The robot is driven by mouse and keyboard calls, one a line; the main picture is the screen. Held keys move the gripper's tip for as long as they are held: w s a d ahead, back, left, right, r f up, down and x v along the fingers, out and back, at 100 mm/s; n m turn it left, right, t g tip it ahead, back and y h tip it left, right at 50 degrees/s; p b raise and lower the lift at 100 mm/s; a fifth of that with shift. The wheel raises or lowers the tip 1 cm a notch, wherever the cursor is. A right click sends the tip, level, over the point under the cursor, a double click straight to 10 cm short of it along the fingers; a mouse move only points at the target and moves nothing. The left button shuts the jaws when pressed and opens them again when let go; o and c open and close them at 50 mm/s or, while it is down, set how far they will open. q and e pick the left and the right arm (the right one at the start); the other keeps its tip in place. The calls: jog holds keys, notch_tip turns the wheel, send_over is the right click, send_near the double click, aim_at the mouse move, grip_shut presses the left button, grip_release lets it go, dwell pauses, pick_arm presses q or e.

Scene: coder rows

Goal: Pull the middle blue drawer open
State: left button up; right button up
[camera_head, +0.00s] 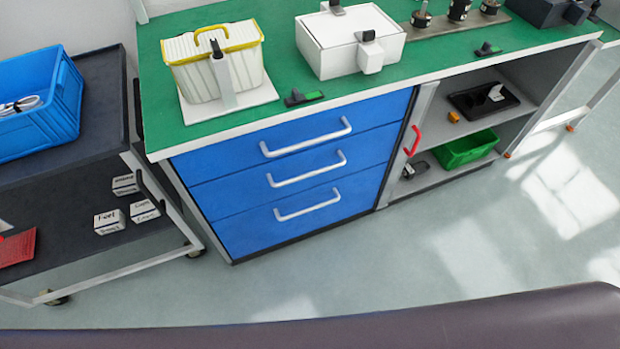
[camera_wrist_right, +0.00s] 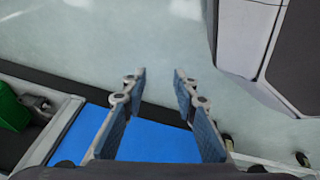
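The blue drawer unit under the green bench has three drawers, all flush and shut in the head view. The middle drawer (camera_head: 230,190) has a pale bar handle (camera_head: 307,170). The top drawer (camera_head: 215,160) and bottom drawer (camera_head: 250,231) have similar handles. My right gripper (camera_wrist_right: 160,80) shows only in its wrist view, open and empty, fingers apart. Blue drawer front (camera_wrist_right: 155,142) lies behind and below the fingers there; I cannot tell which drawer, and no handle is seen between them. My left gripper is in neither view.
A dark cart (camera_head: 95,170) with a blue crate (camera_head: 70,105) stands left of the drawers. A red-handled open cabinet (camera_head: 440,185) with a green bin (camera_head: 465,149) is to the right. The floor (camera_head: 400,255) before the drawers is clear.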

jog(key=w+a+r+n+t+b, duration=0.2)
jog(key=w, duration=0.5)
jog(key=w+a+r+n+t+b, duration=0.1)
jog(key=w+r+n+b, duration=0.15)
jog(key=w, duration=0.45)
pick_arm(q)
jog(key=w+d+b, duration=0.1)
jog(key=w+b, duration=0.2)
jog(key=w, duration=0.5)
pick_arm(e)
jog(key=n+t+y+b, duration=0.4)
jog(key=n+t, duration=0.4)
jog(key=n, duration=0.3)
send_near(314, 171)
jog(key=w+f, duration=0.2)
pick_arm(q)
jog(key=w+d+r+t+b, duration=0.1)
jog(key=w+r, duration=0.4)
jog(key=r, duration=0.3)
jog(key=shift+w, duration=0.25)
pick_arm(e)
jog(key=shift+a+r+x, duration=0.1)
jog(key=shift+r+x, duration=0.05)
jog(key=shift+x, duration=1.15)
jog(key=shift+a+r+x, duration=0.15)
jog(key=shift+x, duration=1.15)
jog(key=shift+a+r+x, duration=0.1)
jog(key=shift+x, duration=1.2)
jog(key=shift+c, duration=0.7)
grip_shut()
